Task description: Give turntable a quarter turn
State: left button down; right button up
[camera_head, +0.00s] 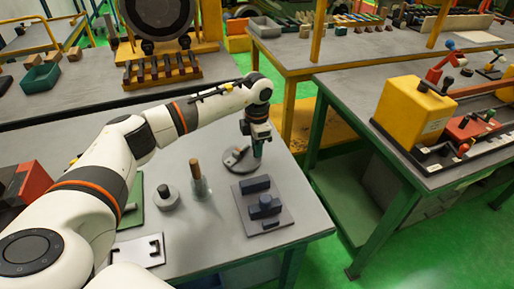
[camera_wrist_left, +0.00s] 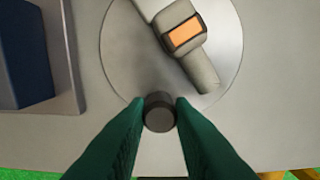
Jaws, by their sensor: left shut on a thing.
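The turntable (camera_wrist_left: 126,50) is a flat grey disc on the grey workbench, and its far part is cut off in the left wrist view. It also shows small in the head view (camera_head: 243,167). A grey part with an orange face (camera_wrist_left: 186,33) lies across the disc. A dark round knob (camera_wrist_left: 159,115) stands at the disc's near rim. My left gripper (camera_head: 257,154) points down at the turntable's right side. Its green fingers are shut on the knob, one on each side, in the left wrist view (camera_wrist_left: 159,103). My right gripper is not in view.
A dark fixture block on a plate (camera_head: 264,206) lies close in front of the turntable. A glass with a brown stick (camera_head: 199,184) and a grey round weight (camera_head: 166,198) stand to its left. The bench's right edge is near, with a gap before the right table (camera_head: 400,150).

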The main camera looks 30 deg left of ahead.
pick_arm(q)
jog(key=shift+w+a+r+n, duration=0.1)
jog(key=shift+w+a+n, duration=0.1)
jog(key=shift+n, duration=0.4)
jog(key=shift+w+a+n, duration=0.15)
jog(key=shift+w+n, duration=0.05)
jog(key=shift+n, duration=0.4)
jog(key=shift+a+n, duration=0.1)
jog(key=shift+n, duration=0.2)
jog(key=c, duration=1.3)
grip_release()
jog(key=shift+o, duration=0.2)
notch_tip(320, 180, up, 12)
jog(key=b, duration=0.2)
jog(key=shift+r, duration=0.1)
